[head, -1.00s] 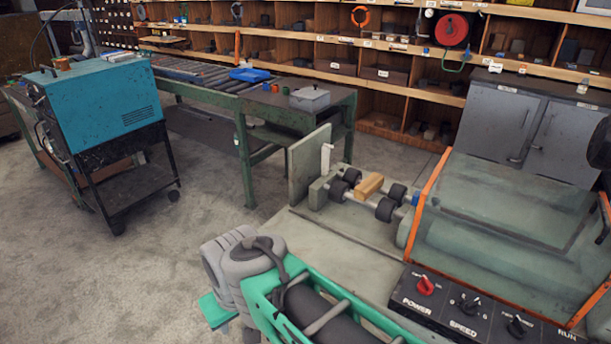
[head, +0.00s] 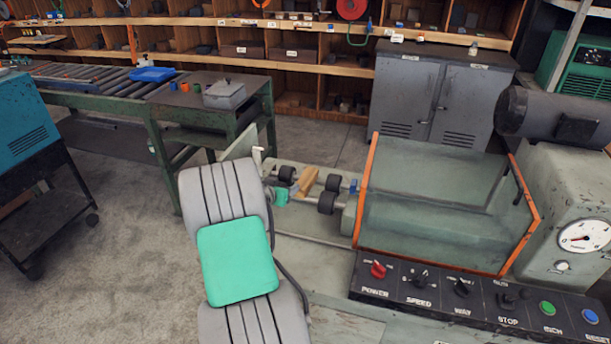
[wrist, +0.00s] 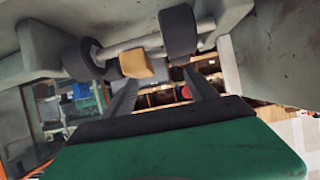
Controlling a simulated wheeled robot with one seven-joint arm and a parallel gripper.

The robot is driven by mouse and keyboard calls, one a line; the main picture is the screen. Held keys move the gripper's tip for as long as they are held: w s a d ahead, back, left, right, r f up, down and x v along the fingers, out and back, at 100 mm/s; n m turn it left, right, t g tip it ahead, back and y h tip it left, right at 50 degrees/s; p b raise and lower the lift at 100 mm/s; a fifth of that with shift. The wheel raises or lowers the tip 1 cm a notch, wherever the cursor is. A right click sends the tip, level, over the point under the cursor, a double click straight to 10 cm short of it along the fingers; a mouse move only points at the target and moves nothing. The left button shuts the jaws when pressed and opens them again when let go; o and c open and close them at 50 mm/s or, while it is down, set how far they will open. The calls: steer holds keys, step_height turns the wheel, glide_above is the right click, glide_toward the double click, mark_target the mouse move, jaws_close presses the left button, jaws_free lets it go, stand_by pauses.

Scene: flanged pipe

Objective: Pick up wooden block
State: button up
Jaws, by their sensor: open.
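The wooden block (head: 308,181) is a small tan piece resting on the machine between dark rollers (head: 328,202). In the wrist view the block (wrist: 136,65) shows beyond my fingers, near the left finger, with a roller on each side. My gripper (wrist: 160,80) is open and empty, its two dark fingers apart and pointing toward the rollers. I cannot tell the exact gap between fingers and block.
The machine's green-grey cover with orange edges (head: 368,190) stands right of the rollers. A control panel (head: 470,300) with knobs and buttons runs along the front. A green-legged table with a grey box (head: 224,95) stands behind left. Grey cabinets (head: 440,95) stand behind.

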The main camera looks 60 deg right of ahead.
mark_target(305, 182)
steer(key=shift+m+g+h, duration=0.3)
steer(key=shift+g+h, duration=0.1)
steer(key=s+d, duration=0.1)
steer(key=s, duration=0.1)
steer(key=s+d+f, duration=0.1)
steer(key=d, duration=0.1)
steer(key=shift+s+f, duration=0.2)
steer(key=shift+s, duration=0.15)
steer(key=p+x, duration=0.2)
steer(key=x, duration=0.5)
steer(key=shift+d+f, duration=0.25)
steer(key=shift+f, duration=0.1)
steer(key=shift+c, duration=0.6)
jaws_close()
